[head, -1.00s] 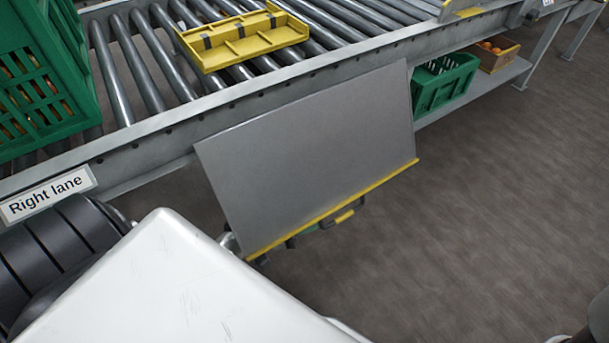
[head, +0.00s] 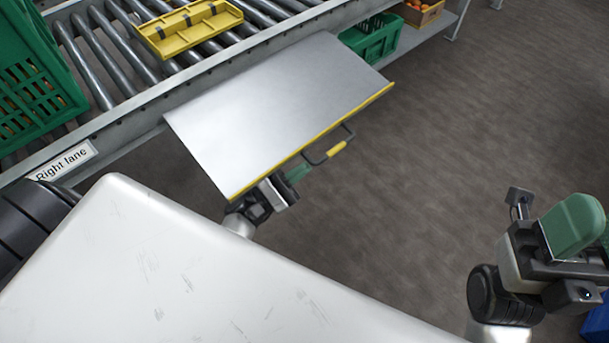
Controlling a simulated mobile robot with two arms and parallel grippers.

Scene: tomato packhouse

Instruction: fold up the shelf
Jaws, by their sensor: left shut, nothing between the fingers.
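The shelf (head: 280,105) is a grey metal panel with a yellow front edge, joined along its far side to the conveyor's side rail. It sticks out from the rail at a slant, its near edge lower. A dark handle with a yellow grip (head: 337,149) shows below the front edge.
The roller conveyor (head: 100,72) carries a green crate (head: 35,95) and a yellow tray (head: 190,30). A "Right lane" sign (head: 62,160) is on its rail. Another green crate (head: 372,38) and a box of tomatoes (head: 418,12) stand on a lower ledge. The floor right of the shelf is clear.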

